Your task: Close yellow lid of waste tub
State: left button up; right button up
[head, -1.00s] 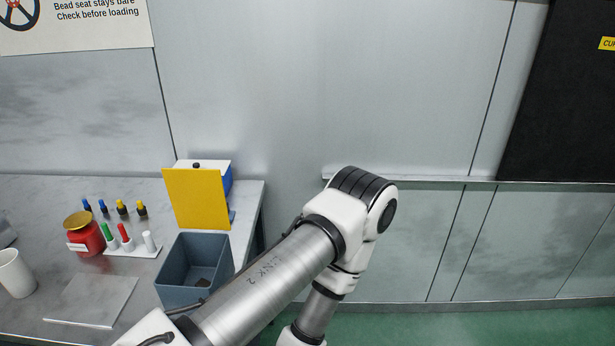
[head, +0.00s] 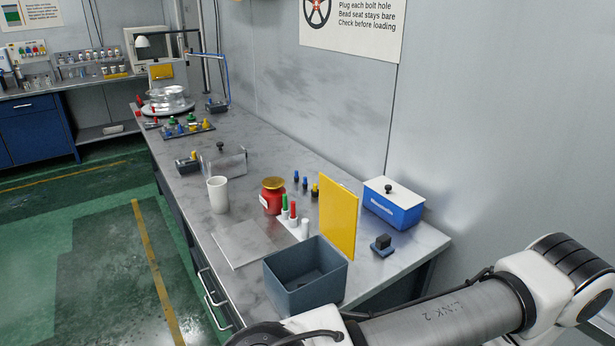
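The waste tub (head: 305,292) is an open grey-blue box at the near right end of the grey bench. Its yellow lid (head: 338,217) stands upright at the tub's back right side, so the tub is open. The tub's inside looks empty in the part that shows. One of my arms crosses the lower right of the head view, in front of the bench end. Neither gripper shows in the view.
A blue box with a white lid (head: 393,203) and a small dark block on a blue base (head: 382,246) stand right of the lid. A red jar (head: 273,196), capped markers (head: 293,213), a clear flat sheet (head: 242,243) and a white cup (head: 218,194) stand left.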

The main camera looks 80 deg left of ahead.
aim_at(338, 202)
jog(key=i+u, duration=0.2)
jog(key=u, duration=0.3)
jog(key=i+u, duration=0.2)
jog(key=u, duration=0.3)
jog(key=i+u, duration=0.2)
jog(key=u, duration=0.25)
jog(key=i+l+u, duration=0.2)
jog(key=u, duration=0.3)
jog(key=i+l+u, duration=0.1)
jog(key=l+u, duration=0.15)
jog(key=u, duration=0.25)
jog(key=i+l+u, duration=0.1)
jog(key=l+u, duration=0.15)
jog(key=u, duration=0.25)
jog(key=i+l+u, duration=0.15)
jog(key=l+u, duration=0.25)
jog(key=i+l+u, duration=0.1)
jog(key=l+u, duration=0.75)
jog(key=i+j, duration=0.05)
